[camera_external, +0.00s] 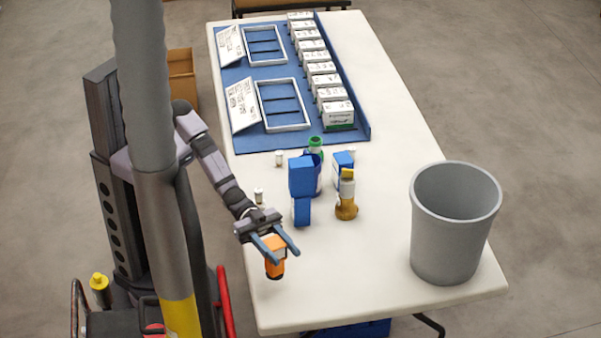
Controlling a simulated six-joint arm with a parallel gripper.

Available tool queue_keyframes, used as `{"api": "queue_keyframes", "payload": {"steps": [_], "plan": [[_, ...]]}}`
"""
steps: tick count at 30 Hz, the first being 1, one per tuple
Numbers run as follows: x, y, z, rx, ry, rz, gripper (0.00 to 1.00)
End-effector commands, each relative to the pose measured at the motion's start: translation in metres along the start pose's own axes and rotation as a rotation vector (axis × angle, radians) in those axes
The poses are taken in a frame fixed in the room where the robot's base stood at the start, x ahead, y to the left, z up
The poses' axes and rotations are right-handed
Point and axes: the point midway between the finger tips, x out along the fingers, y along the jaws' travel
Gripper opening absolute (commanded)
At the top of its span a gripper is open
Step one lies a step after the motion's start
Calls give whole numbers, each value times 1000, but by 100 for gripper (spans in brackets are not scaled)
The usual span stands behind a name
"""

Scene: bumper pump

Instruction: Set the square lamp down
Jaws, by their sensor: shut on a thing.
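My gripper (281,252) is over the near left part of the white table (360,285), with its two blue-grey fingers pointing down and toward the camera. It is shut on the square lamp (275,264), an orange body with a dark lower end. The lamp is about upright. Its upper part is partly covered by the fingers. I cannot tell whether its dark end touches the table top or is slightly above it.
Blue boxes (302,177), a green-capped bottle (315,144) and a yellow-capped amber bottle (346,199) stand beyond the gripper. A grey bin (446,240) stands at right. A blue mat (285,141) holds trays and white boxes. The table's front middle is clear.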

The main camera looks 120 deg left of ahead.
Motion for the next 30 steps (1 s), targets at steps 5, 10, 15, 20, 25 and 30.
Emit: {"api": "queue_keyframes", "payload": {"steps": [5,10,15,20,25,30], "plan": [[0,0,1,0,4,0,0],[0,0,15,-1,1,0,0],[0,0,34,1,2,0,0],[0,0,37,1,4,0,0],[0,0,37,1,4,0,0],[0,0,42,0,0,0,48]]}}
